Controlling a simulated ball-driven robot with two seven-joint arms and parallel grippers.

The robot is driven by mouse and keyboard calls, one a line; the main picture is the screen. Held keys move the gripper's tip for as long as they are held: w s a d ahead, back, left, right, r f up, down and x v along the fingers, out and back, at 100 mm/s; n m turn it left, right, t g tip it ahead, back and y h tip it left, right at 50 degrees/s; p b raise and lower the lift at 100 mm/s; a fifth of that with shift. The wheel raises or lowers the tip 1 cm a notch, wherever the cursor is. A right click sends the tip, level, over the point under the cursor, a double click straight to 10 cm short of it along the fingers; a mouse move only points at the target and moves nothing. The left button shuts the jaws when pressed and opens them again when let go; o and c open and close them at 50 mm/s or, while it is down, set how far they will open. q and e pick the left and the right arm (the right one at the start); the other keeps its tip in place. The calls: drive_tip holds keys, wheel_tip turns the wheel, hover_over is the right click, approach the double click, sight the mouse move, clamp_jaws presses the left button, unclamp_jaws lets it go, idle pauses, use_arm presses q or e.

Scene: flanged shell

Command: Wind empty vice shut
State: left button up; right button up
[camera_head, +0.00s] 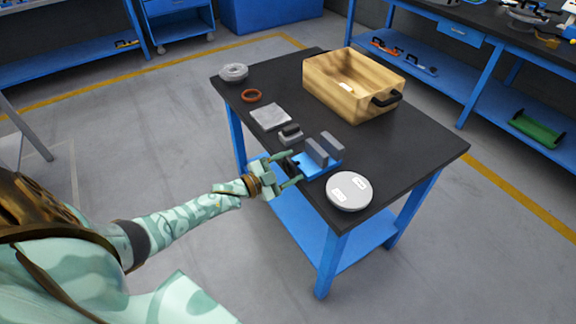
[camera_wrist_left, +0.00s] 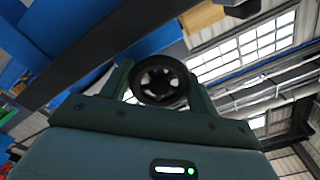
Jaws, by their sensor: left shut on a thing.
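The vice (camera_head: 319,169) has a blue body and two upright grey jaw plates. It sits at the near left edge of the black table. The jaws stand apart with an empty gap between them. My left gripper (camera_head: 291,167) reaches in from the left to the vice's handle end. In the left wrist view, a black spoked handwheel (camera_wrist_left: 160,82) lies between the fingers, and the gripper is shut on it. In the head view the fingers partly hide this wheel. My right gripper does not show.
A grey slotted block (camera_head: 290,135) is close behind the gripper. A grey plate (camera_head: 270,117), an orange ring (camera_head: 251,96) and a grey flanged part (camera_head: 233,72) lie farther back. A round grey disc (camera_head: 349,191) lies right of the vice. A wooden crate (camera_head: 340,95) stands behind.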

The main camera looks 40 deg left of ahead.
use_arm(q)
drive_tip(key=n, duration=0.4)
drive_tip(key=shift+n+p, duration=0.3)
drive_tip(key=shift+p, duration=0.1)
drive_tip(key=n, duration=0.3)
drive_tip(key=shift+f+n, duration=0.1)
drive_tip(key=shift+n, duration=0.3)
drive_tip(key=n+p, duration=0.1)
drive_tip(key=n, duration=0.3)
drive_tip(key=shift+s, duration=0.1)
drive_tip(key=n, duration=0.4)
drive_tip(key=shift+d, duration=0.1)
drive_tip(key=n, duration=0.4)
drive_tip(key=shift+n, duration=0.3)
drive_tip(key=n, duration=0.3)
drive_tip(key=shift+n, duration=0.3)
drive_tip(key=n, duration=0.4)
drive_tip(key=shift+b, duration=0.4)
drive_tip(key=shift+n, duration=1.5)
